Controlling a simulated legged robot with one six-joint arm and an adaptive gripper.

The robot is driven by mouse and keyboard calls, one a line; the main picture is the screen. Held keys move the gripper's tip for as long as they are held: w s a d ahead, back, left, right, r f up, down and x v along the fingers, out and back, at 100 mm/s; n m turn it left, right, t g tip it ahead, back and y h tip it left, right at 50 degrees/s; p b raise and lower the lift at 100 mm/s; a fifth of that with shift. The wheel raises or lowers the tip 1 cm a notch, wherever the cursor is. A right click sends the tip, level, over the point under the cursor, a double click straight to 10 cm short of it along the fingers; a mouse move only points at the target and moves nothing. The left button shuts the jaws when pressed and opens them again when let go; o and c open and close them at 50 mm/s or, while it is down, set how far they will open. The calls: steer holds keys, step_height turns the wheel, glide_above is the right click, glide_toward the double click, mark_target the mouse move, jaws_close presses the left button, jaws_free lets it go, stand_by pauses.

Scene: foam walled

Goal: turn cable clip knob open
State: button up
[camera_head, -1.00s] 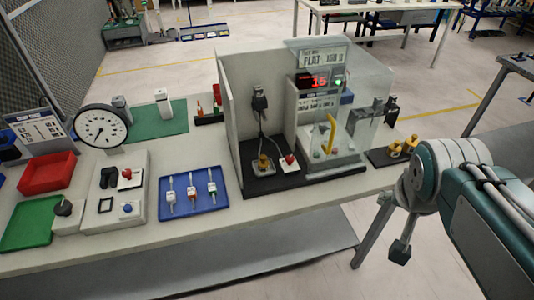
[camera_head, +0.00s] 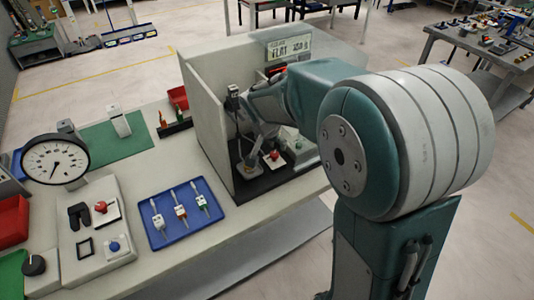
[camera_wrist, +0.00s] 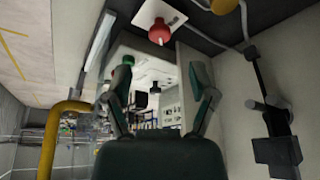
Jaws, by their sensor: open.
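The brass cable clip knob (camera_wrist: 224,5) shows at the top edge of the wrist view, partly cut off. In the head view the brass clip (camera_head: 250,161) stands on the dark booth floor, partly hidden by my arm. A grey cable (camera_wrist: 228,40) runs beside it to a dark socket on the wall. My gripper (camera_wrist: 160,66) is open and empty, its two fingers apart inside the booth. The knob lies beyond and to the right of the fingertips in the wrist view, not between them. In the head view my arm hides most of the gripper.
A red button (camera_wrist: 160,32) on a white plate is close to the fingertips; it also shows in the head view (camera_head: 273,155). Booth walls (camera_head: 205,115) limit side room. A blue tray (camera_head: 182,212) lies outside.

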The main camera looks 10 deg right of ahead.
mark_target(274, 154)
steer(key=f, duration=0.1)
steer(key=d+f, duration=0.1)
steer(key=w+f, duration=0.1)
steer(key=shift+d+f, duration=0.15)
steer(key=shift+d, duration=0.25)
steer(key=f, duration=0.1)
steer(key=w+f, duration=0.1)
steer(key=f, duration=0.1)
steer(key=shift+w+a+f, duration=0.15)
steer(key=shift+a, duration=0.15)
steer(key=shift+w+a+f, duration=0.15)
steer(key=shift+f, duration=0.2)
steer(key=shift+d, duration=0.55)
steer(key=shift+c, duration=0.9)
jaws_close()
steer(key=shift+a, duration=0.2)
